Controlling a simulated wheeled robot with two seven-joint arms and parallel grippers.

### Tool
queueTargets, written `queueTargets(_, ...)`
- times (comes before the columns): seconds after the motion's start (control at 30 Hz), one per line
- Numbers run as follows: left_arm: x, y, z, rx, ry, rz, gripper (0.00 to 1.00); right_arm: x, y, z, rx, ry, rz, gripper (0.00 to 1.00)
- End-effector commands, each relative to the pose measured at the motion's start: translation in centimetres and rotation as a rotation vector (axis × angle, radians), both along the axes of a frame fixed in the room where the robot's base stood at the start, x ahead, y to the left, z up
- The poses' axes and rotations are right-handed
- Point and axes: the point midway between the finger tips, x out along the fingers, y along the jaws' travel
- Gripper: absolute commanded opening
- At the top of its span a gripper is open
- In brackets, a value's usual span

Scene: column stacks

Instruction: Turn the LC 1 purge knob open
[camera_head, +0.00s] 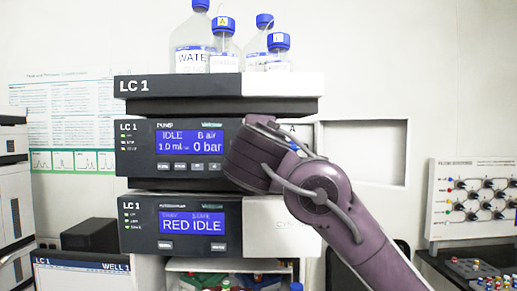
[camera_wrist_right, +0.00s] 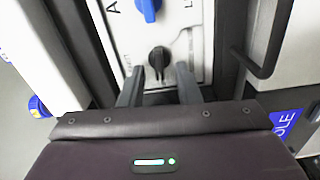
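The LC 1 pump module (camera_head: 195,148) shows "IDLE" and "0 bar" on its blue screen. In the right wrist view a black knob (camera_wrist_right: 158,58) sits on a white panel, below a blue knob (camera_wrist_right: 149,9). The lettering beside the black knob is too small to read; it appears to be the purge knob. My right gripper (camera_wrist_right: 160,75) is open, its two fingers apart at either side of the black knob's lower end. I cannot tell whether they touch it. In the head view my right gripper (camera_head: 252,157) covers the knobs. My left gripper is not in view.
Several blue-capped bottles (camera_head: 191,45) stand on the LC 1 top unit (camera_head: 185,86). A dark bar handle (camera_wrist_right: 270,50) stands right of the knob panel. A valve panel (camera_head: 475,195) is far right.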

Motion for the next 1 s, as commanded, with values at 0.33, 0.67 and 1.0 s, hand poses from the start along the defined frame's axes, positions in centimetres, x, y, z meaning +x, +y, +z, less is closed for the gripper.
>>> queueTargets(0.33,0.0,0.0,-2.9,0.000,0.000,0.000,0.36,-5.2,0.2,-0.5,0.001,-0.001,0.005,0.30)
queueTargets(0.67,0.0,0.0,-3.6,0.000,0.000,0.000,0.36,-7.8,0.1,-0.1,-0.001,0.000,0.002,0.30)
queueTargets(1.0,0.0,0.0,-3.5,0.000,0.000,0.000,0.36,-7.7,0.1,0.0,-0.001,0.000,0.002,0.30)
